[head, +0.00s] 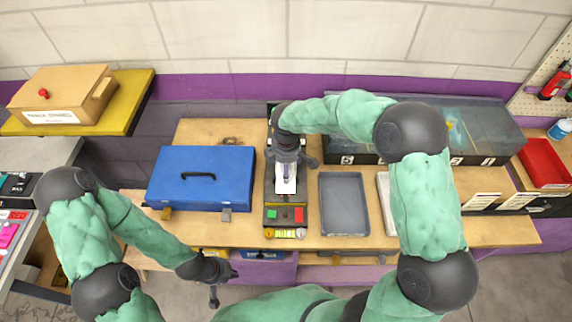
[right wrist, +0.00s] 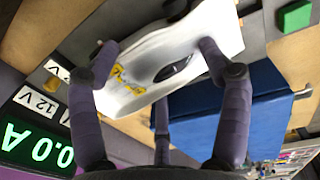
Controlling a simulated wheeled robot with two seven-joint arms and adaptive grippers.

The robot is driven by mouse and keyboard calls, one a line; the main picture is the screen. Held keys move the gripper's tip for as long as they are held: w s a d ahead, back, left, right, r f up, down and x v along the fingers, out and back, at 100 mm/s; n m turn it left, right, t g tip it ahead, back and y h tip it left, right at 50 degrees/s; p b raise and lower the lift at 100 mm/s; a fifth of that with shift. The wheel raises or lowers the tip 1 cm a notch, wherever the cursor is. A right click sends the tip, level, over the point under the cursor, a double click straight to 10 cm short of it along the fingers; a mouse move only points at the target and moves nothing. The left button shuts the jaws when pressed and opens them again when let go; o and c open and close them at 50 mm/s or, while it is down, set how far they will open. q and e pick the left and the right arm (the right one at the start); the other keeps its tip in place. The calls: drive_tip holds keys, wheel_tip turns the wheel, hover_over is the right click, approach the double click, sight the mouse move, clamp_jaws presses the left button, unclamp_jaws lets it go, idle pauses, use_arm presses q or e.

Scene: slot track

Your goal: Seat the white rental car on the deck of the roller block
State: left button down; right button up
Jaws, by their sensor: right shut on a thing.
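The white car (head: 286,186) is at the middle of the bench, in my right gripper (head: 286,170). In the right wrist view the white car (right wrist: 152,55) has yellow marking and a dark window, and the fingers of my right gripper (right wrist: 165,75) close on its sides. The car is over the dark roller block (head: 270,194), whose deck is mostly hidden by the car and gripper. I cannot tell whether the car touches the deck. My left gripper (head: 222,284) is open and empty, low in front of the bench.
A panel with a green button (head: 271,213) and a red button (head: 299,215) lies in front. A blue case (head: 202,168) stands left, a grey tray (head: 344,205) right. The right wrist view shows a green-digit display (right wrist: 35,140) and 12 V labels (right wrist: 38,103).

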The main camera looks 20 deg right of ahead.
drive_tip(key=shift+f, duration=0.25)
idle(0.6)
drive_tip(key=o, duration=1.2)
drive_tip(key=shift+o, duration=0.2)
drive_tip(key=shift+r, duration=0.1)
drive_tip(key=shift+r+p, duration=3.65)
drive_tip(key=shift+r, duration=1.25)
